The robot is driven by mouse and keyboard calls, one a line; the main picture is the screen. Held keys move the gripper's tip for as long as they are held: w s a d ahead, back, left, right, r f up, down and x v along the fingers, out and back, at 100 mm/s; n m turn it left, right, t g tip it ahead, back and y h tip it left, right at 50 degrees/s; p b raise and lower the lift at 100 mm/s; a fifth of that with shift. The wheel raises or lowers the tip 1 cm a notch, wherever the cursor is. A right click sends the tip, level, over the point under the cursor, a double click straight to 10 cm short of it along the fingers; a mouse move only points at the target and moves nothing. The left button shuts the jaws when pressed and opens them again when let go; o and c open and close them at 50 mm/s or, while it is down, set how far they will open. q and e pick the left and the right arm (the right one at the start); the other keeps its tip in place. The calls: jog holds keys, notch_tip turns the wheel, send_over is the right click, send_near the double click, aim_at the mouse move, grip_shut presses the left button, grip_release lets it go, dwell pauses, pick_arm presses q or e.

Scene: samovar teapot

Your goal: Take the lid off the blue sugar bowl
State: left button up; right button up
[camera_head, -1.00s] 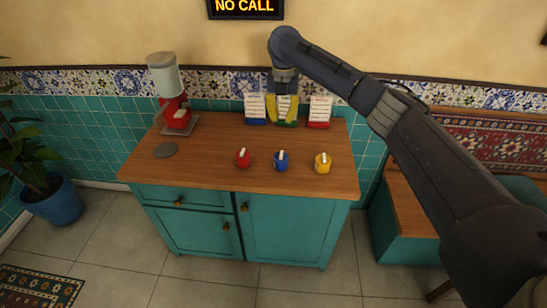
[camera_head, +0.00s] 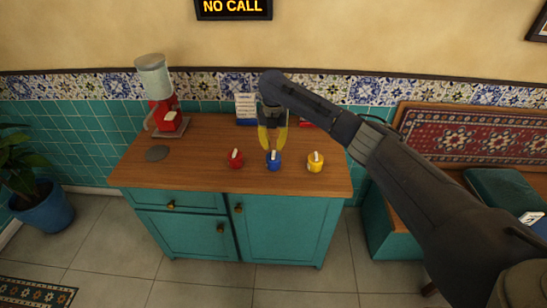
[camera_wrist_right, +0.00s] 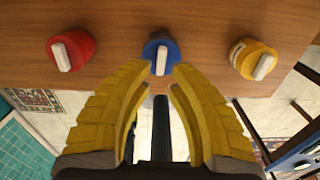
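The blue sugar bowl (camera_head: 273,163) stands on the wooden counter top between a red and a yellow bowl. Its lid carries a white bar handle, seen from above in the right wrist view (camera_wrist_right: 160,58). My right gripper (camera_head: 273,148) has yellow fingers that are open and point down just above and behind the blue bowl. In the right wrist view the fingertips (camera_wrist_right: 160,72) are spread either side of the lid handle, with nothing held. It is hard to tell whether they touch the bowl. My left gripper is not in view.
The red bowl (camera_head: 235,159) and the yellow bowl (camera_head: 315,162) stand close on either side. Cards, one blue-based (camera_head: 246,108), stand behind, partly hidden by my arm.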

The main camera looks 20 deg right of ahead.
aim_at(273, 153)
jog(key=shift+s+f, duration=0.1)
jog(key=shift+f, duration=2.4)
jog(key=shift+c, duration=0.4)
grip_shut()
